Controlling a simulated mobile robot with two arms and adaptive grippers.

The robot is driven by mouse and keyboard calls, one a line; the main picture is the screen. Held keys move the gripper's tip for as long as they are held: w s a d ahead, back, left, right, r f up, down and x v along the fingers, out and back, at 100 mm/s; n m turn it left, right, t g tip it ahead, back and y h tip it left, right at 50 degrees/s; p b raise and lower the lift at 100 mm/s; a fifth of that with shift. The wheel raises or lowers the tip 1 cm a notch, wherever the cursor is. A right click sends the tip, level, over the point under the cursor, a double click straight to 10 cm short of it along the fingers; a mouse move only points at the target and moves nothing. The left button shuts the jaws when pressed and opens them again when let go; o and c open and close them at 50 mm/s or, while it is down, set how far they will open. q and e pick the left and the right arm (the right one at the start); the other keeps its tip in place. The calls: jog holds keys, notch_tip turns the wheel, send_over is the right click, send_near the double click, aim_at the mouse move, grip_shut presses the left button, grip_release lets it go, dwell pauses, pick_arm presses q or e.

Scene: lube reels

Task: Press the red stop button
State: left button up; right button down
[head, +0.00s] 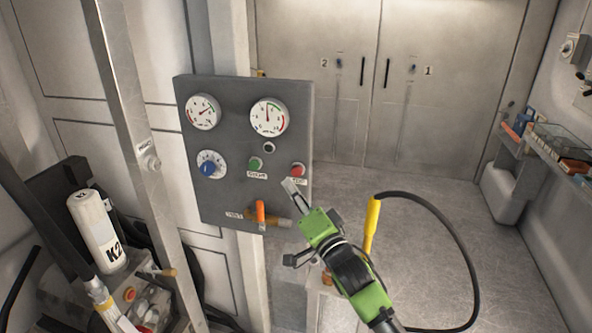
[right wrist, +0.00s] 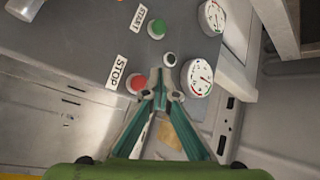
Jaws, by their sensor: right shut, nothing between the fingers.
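The red stop button (head: 298,169) sits at the right side of the grey control panel (head: 238,128), above a small label. In the right wrist view the red button (right wrist: 137,83) is beside the STOP label (right wrist: 117,73). My right gripper (head: 291,187) is shut and empty, its tips just below the button in the head view. In the right wrist view the gripper tips (right wrist: 168,92) lie just right of the red button. I cannot tell whether they touch the panel. My left gripper is not in view.
A yellow handle (head: 371,225) with a black hose is right of my right arm. A shelf (head: 560,158) lines the right wall.

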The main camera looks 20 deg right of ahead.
jog(key=shift+s+a+p, duration=0.3)
jog(key=shift+s+a, duration=0.3)
jog(key=shift+s, duration=0.35)
